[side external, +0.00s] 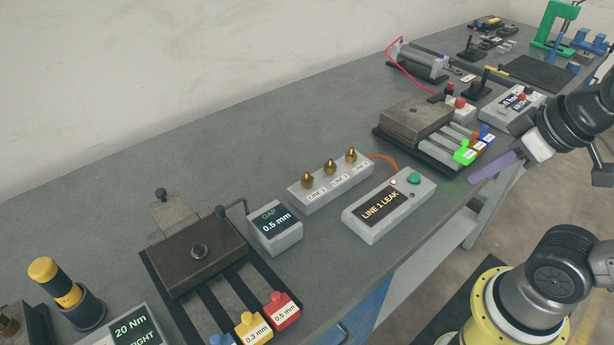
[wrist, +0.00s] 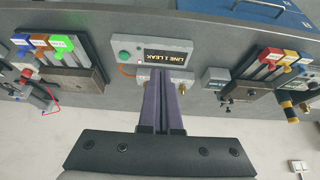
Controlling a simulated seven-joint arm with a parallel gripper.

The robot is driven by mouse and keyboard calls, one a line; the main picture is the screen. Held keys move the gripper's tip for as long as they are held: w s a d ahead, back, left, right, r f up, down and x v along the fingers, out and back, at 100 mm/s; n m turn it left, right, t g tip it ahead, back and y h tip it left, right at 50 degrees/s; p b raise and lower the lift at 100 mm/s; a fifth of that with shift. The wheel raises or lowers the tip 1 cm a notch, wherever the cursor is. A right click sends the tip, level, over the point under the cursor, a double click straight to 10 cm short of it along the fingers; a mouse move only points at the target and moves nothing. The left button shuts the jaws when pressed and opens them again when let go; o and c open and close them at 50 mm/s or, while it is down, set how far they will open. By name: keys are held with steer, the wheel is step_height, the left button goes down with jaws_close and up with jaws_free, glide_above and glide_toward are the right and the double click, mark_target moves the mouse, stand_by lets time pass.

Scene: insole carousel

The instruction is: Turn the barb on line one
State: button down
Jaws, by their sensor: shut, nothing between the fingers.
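Three brass barbs stand upright in a row on a light grey block (side external: 330,196). The line one barb (side external: 306,179) is at the left end, by the label that appears to read LINE 1. A grey box (side external: 405,212) in front has a display reading LINE 1 LEAK and a green button. My gripper (side external: 474,179) has purple fingers and is to the right of the block, apart from it. In the wrist view my gripper (wrist: 162,82) is shut and empty, and its fingers cover much of the block. One barb (wrist: 182,87) shows just right of them.
A dark press block (side external: 200,255) and a GAP 0.5 mm display (side external: 276,228) stand left of the barbs. A brown block (side external: 415,118) with coloured tabs stands to the right. An orange hose (side external: 383,158) runs behind the leak box. Bare bench lies behind the barbs.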

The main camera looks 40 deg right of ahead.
steer(key=c, duration=1.2)
jaws_free()
steer(key=shift+o, duration=1.3)
steer(key=shift+s+n, duration=0.15)
steer(key=shift+n, duration=0.35)
steer(key=o, duration=0.3)
steer(key=r, duration=0.1)
steer(key=w+r+n, duration=0.1)
steer(key=r+n, duration=0.1)
steer(key=shift+w+r, duration=0.35)
steer(key=shift+r, duration=0.05)
steer(key=shift+o, duration=0.2)
steer(key=w+a+r+n+g, duration=0.1)
steer(key=w+r+n, duration=0.2)
steer(key=w, duration=0.4)
steer(key=w+a+r+n+g, duration=0.1)
steer(key=w+a+r+n, duration=0.2)
steer(key=w, duration=0.4)
steer(key=n+g, duration=0.4)
glide_above(307, 173)
step_height(307, 173, down, 12)
steer(key=f, duration=0.1)
step_height(307, 173, down, 12)
steer(key=shift+f, duration=0.1)
